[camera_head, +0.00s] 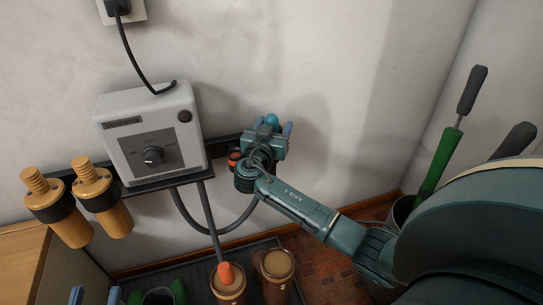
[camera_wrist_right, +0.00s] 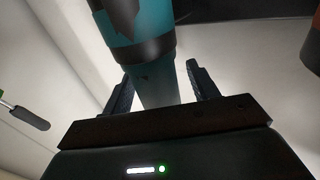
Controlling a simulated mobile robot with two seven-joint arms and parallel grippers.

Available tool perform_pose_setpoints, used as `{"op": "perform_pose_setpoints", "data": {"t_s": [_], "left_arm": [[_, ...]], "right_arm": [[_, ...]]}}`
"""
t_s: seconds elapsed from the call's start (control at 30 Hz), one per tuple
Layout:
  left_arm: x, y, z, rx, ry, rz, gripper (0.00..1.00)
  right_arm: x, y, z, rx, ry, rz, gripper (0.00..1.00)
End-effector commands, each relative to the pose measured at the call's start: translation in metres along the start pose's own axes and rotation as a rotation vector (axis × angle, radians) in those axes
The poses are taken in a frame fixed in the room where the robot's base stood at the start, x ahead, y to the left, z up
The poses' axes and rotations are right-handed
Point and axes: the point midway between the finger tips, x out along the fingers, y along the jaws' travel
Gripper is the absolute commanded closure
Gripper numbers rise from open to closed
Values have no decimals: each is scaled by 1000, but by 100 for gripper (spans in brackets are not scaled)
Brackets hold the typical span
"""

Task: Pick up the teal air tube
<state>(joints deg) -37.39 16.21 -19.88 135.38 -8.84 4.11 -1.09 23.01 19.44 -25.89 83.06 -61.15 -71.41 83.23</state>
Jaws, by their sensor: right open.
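The teal air tube (camera_wrist_right: 141,22) runs down into the right wrist view, with a dark band near its middle. Its narrower lower part lies between the two dark fingers of my right gripper (camera_wrist_right: 157,75), with a gap visible to the right finger. In the head view only a small rounded teal piece of the tube (camera_head: 272,119) shows. My right gripper (camera_head: 271,131) largely hides the rest, at the wall rail. The right gripper is open around the tube.
A grey control box (camera_head: 151,133) with a knob and cable sits left of my right gripper. Two orange-yellow tubes (camera_head: 103,195) hang further left on the dark rail. Two brown containers (camera_head: 275,272) stand below. Green-handled tools (camera_head: 437,168) lean at the right.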

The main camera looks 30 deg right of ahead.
Motion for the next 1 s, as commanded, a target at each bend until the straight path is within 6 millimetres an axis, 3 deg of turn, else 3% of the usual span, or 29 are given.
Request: {"op": "perform_pose_setpoints", "data": {"t_s": [0.17, 0.73, 1.0], "left_arm": [[1, 0, -2, 1, 4, 2, 64], [0, 1, -2, -1, 4, 3, 64], [0, 1, -2, -2, 2, 3, 64]], "right_arm": [[0, 0, 0, 0, 0, 0, 43], [-1, 0, 0, 0, -1, 0, 89], [-1, 0, -2, 1, 0, 0, 90]]}}
